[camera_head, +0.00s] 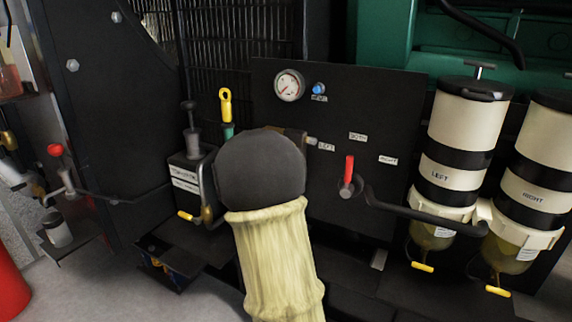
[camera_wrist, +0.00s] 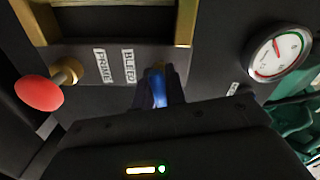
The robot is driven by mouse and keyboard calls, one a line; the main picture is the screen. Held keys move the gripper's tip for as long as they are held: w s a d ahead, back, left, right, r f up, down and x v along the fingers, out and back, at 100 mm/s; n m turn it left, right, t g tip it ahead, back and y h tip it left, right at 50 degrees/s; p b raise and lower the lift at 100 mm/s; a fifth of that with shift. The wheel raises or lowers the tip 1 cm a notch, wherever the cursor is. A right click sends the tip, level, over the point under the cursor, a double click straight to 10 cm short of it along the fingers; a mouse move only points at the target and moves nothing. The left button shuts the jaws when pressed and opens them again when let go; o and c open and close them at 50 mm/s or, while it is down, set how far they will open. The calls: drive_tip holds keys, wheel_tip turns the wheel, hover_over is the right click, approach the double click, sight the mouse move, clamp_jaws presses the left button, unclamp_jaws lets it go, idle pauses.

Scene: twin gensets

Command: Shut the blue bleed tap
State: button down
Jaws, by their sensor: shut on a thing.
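The blue bleed tap (camera_wrist: 160,97) shows in the wrist view as a narrow blue piece below the BLEED label (camera_wrist: 129,66). My gripper (camera_wrist: 160,80) has its dark fingers closed around it, one on each side. Only part of the tap shows between the fingers, so its angle is hard to tell. In the head view, my dark wrist and pale sleeved arm cover the tap and my fingers.
A red ball knob (camera_wrist: 40,93) on a brass stem stands left of my gripper in the wrist view. A PRIME label (camera_wrist: 103,66) is beside BLEED. In the head view, a gauge (camera_head: 289,86), a red lever (camera_head: 348,170) and the LEFT filter (camera_head: 463,145) are to the right.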

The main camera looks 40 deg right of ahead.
drive_tip(key=m+b, duration=0.2)
drive_tip(key=f+m+b, duration=0.1)
drive_tip(key=m+b, duration=0.1)
drive_tip(key=b, duration=0.1)
drive_tip(key=shift+m, duration=0.3)
drive_tip(key=m+b, duration=0.3)
drive_tip(key=shift+r+b, duration=0.3)
drive_tip(key=shift+m, duration=0.3)
drive_tip(key=c, duration=1.4)
unclamp_jaws()
drive_tip(key=shift+r, duration=0.1)
